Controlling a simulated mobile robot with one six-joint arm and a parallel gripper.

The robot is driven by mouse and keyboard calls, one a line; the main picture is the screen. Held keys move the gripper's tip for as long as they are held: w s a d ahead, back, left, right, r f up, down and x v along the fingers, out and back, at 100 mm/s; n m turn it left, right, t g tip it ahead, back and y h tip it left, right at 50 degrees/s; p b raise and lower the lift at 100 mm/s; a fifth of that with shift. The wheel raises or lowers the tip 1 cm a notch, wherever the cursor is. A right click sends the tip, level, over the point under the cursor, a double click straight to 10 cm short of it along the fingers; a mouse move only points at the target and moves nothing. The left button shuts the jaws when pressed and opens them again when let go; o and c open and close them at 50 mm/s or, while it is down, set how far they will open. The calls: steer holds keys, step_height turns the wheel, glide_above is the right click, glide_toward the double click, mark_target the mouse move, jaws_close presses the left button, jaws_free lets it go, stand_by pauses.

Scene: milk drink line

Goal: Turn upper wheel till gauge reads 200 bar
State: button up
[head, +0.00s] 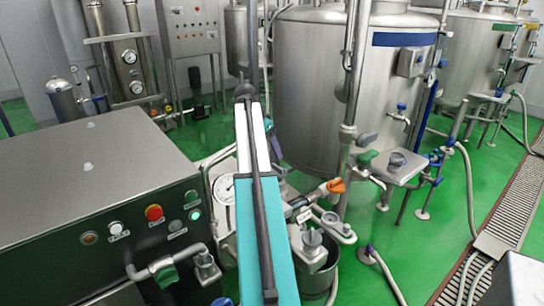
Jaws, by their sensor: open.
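A round white-faced gauge (224,187) stands beside the steel machine, partly covered by my arm; its reading is too small to tell. No wheel can be made out for certain as the upper wheel. A grey knob (312,240) sits above a steel pot (320,279) to the right of my arm, and another grey knob (205,258) is to its left. My teal and white arm reaches up through the middle of the picture and hides what lies behind it. My gripper cannot be made out.
The steel machine (95,165) with buttons fills the left. A large tank (325,90) stands behind, with pipes and an orange-handled valve (335,186) at its foot. Hoses and a drain grate (510,205) lie on the green floor at right.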

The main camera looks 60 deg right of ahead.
steer(key=v, duration=0.3)
steer(key=shift+a+r, duration=0.15)
steer(key=shift+r, duration=0.15)
steer(key=shift+s, duration=0.1)
stand_by(1.1)
